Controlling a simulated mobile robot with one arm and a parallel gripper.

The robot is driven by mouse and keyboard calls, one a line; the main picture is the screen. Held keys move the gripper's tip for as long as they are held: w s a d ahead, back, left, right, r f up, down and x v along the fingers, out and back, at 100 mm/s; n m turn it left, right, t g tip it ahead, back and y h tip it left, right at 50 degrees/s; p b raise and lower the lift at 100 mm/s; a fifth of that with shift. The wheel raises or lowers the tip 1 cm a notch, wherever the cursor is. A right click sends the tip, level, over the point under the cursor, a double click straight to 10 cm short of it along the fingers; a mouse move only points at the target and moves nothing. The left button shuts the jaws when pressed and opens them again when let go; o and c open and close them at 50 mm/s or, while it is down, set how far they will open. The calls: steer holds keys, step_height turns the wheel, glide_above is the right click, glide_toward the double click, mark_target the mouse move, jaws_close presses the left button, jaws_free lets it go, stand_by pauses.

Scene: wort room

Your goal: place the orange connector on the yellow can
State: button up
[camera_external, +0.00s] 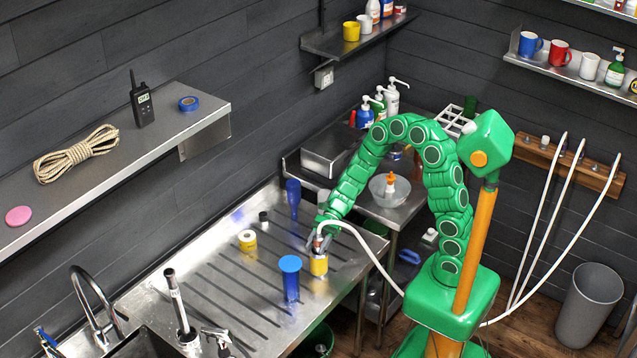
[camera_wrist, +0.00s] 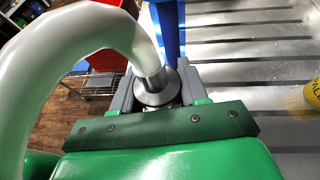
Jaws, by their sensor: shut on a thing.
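The yellow can (camera_external: 319,265) stands upright on the steel draining board, right under my gripper (camera_external: 318,243). My gripper is shut on the orange connector (camera_external: 318,240) at the end of a white hose; only a small orange-red bit shows between the fingers. In the wrist view my gripper (camera_wrist: 155,92) holds the hose's end, where a grey metal collar and round flange (camera_wrist: 157,88) show. The connector's lower end is hidden, so I cannot tell whether it touches the can. Part of a yellow lettered object (camera_wrist: 313,96) shows at the wrist view's right edge.
A blue flanged post (camera_external: 290,279) stands close to the can, and shows ahead in the wrist view (camera_wrist: 168,30). The white hose (camera_external: 372,255) hangs toward my base.

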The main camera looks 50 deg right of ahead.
steer(key=shift+f, duration=0.15)
steer(key=o, duration=1.1)
steer(key=shift+o, duration=0.2)
steer(key=shift+r, duration=0.2)
steer(key=v, duration=1.2)
steer(key=s+d+r+n+g+h, duration=0.1)
steer(key=s+d+r+n+h, duration=0.15)
steer(key=s+n, duration=0.35)
steer(key=s+d+r+n+g+h, duration=0.1)
steer(key=s+n+h, duration=0.25)
steer(key=s, duration=0.55)
steer(key=s+d+r+n+t+h, duration=0.1)
steer(key=s+d+r+n+h, duration=0.1)
steer(key=s+d+n+h, duration=0.5)
steer(key=shift+s+d+t, duration=0.4)
steer(key=shift+s+d, duration=1.95)
steer(key=shift+d, duration=1.2)
